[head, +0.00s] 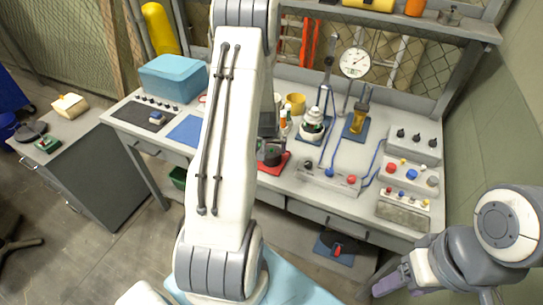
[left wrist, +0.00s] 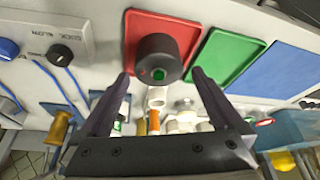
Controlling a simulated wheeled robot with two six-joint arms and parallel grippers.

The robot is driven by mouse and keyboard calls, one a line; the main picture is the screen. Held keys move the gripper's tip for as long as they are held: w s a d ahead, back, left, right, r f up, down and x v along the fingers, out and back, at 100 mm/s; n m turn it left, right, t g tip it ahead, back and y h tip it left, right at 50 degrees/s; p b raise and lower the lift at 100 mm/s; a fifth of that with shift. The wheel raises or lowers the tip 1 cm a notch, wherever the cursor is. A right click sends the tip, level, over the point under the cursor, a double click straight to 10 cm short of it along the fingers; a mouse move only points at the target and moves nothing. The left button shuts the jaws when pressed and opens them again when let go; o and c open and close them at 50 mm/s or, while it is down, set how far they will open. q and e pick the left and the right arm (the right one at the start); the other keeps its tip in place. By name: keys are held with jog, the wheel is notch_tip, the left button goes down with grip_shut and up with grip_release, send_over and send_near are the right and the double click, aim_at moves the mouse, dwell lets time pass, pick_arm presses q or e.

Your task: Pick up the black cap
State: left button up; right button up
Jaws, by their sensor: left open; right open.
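The black cap (left wrist: 158,57) is a short, thick dark cylinder with a green centre, on a red tray (left wrist: 140,24) in the left wrist view. In the head view the cap (head: 271,155) shows on the red tray just right of my left arm, partly hidden. My left gripper (left wrist: 160,78) is open, its two fingers pointing toward the cap with the tips spread to either side of it. I cannot tell whether they touch it. My right gripper (head: 390,284) is open and empty at the lower right, off the bench front.
Beside the red tray lie a green tray (left wrist: 222,55) and a blue mat (left wrist: 268,68). The bench also holds a white stacked part (head: 312,125), a dial gauge (head: 354,62), control boxes (head: 407,172) with blue cables, and a blue bin (head: 173,76).

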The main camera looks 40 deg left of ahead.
aim_at(271, 153)
pick_arm(q)
jog(key=p+x, duration=0.1)
jog(key=x, duration=0.3)
jog(key=shift+d, duration=0.1)
jog(key=shift+w+f, duration=0.15)
jog(key=shift+f, duration=0.3)
jog(key=c, duration=1.1)
